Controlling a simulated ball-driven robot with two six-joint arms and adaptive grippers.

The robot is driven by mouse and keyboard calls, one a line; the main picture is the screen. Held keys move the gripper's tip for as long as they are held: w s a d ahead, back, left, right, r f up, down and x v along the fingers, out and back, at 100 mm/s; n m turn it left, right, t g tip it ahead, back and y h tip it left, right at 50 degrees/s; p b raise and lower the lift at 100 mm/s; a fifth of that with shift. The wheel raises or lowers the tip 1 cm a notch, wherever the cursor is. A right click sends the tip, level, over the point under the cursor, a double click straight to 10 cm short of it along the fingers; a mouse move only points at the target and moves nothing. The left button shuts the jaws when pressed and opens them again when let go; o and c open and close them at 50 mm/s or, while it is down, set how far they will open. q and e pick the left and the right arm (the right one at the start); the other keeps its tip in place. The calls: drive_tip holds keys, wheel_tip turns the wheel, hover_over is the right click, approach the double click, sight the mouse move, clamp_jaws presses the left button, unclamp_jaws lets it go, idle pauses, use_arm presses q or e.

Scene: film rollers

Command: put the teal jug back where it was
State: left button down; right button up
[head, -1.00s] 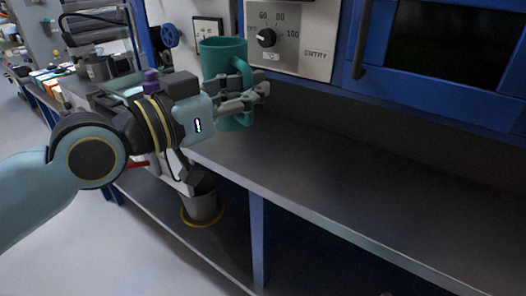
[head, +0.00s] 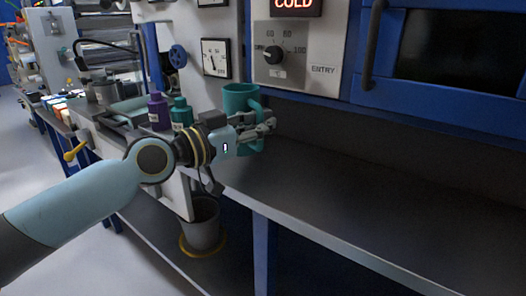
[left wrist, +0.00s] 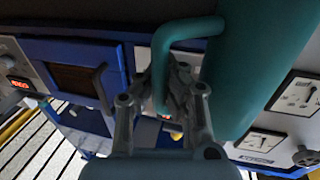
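The teal jug (head: 238,99) is upright above the back part of the grey counter (head: 300,190), in front of the control panel. My left gripper (head: 264,132) reaches it from the left and is shut on its handle. In the left wrist view the jug's body (left wrist: 262,65) fills the upper right, and its handle (left wrist: 158,75) passes between the fingers (left wrist: 165,100). The jug's base is partly hidden by the hand, so I cannot tell whether it touches the counter. My right gripper is not in view.
A purple bottle (head: 158,112) and a teal bottle (head: 181,112) stand just left of the jug. The dial panel (head: 290,50) and blue oven door (head: 440,60) are behind. The counter to the right is clear. A grey bucket (head: 203,232) sits on the lower shelf.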

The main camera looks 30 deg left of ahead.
sight(258, 144)
use_arm(q)
drive_tip(key=shift+f+b, duration=0.9)
drive_tip(key=shift+f, duration=0.8)
drive_tip(key=shift+f, duration=0.25)
drive_tip(key=c, duration=1.5)
unclamp_jaws()
drive_tip(key=shift+r, duration=0.15)
